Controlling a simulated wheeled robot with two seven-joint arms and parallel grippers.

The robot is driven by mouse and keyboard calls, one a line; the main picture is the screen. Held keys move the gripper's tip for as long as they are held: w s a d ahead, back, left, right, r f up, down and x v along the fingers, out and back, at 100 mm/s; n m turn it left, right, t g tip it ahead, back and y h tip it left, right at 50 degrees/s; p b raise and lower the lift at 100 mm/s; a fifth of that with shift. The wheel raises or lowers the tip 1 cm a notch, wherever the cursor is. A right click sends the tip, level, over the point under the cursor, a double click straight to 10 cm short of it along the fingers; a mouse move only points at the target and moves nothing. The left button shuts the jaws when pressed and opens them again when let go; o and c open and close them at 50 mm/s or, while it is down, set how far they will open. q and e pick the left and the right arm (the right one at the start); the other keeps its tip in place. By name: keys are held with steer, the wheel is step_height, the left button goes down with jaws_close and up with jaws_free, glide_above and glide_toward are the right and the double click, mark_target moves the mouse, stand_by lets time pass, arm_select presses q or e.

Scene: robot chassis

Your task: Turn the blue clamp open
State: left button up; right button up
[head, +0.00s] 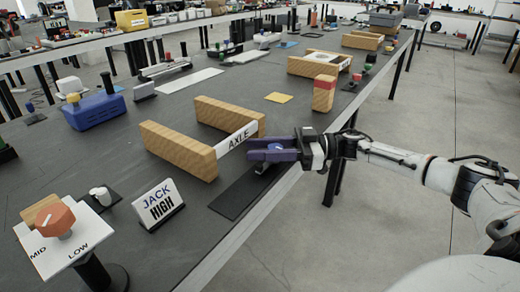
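The blue clamp (274,147) is at the table's right edge, in front of the AXLE block, at the far end of a flat black strip (238,197). Only a small blue part of it shows; the rest is hidden by my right gripper. My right gripper (262,153) reaches in from the right, with its dark purple-blue fingers on either side of this blue part. I cannot tell whether the fingers touch it or are shut on it. My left gripper is not in view.
Wooden blocks with an AXLE sign (237,137) stand just left of the clamp. A JACK HIGH sign (158,204) and an orange knob on a MID/LOW plate (56,219) are at the near left. A red-topped block (324,93) stands behind my gripper. The floor at right is clear.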

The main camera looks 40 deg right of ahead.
steer(key=o, duration=0.4)
steer(key=v, duration=1)
steer(key=shift+d, duration=0.1)
